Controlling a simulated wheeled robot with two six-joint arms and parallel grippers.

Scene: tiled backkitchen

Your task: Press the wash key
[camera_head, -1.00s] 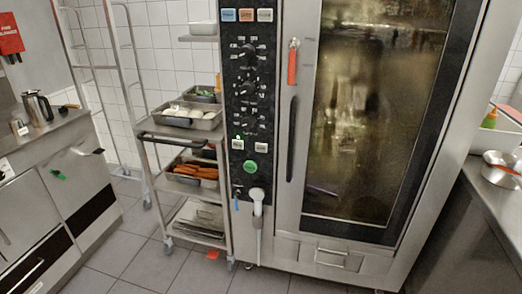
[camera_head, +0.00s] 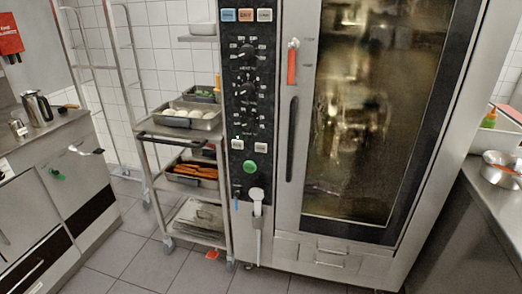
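The tall steel oven's black control panel (camera_head: 249,100) stands in the middle of the head view. At its top is a row of three keys: a blue key (camera_head: 229,15), an orange key (camera_head: 246,15) and a grey key (camera_head: 264,15). Lower down are two pale keys, a left one (camera_head: 237,144) and a right one (camera_head: 260,147), above a round green button (camera_head: 250,167). The lettering is too small to read, so I cannot tell which is the wash key. Several black knobs lie between these rows. Neither of my grippers is in view.
The oven's glass door (camera_head: 375,110) is shut, with a dark vertical handle (camera_head: 292,140). A wheeled rack (camera_head: 186,138) with food trays stands just left of the panel. Counters flank both sides. Tiled floor (camera_head: 130,262) is clear in front of the rack.

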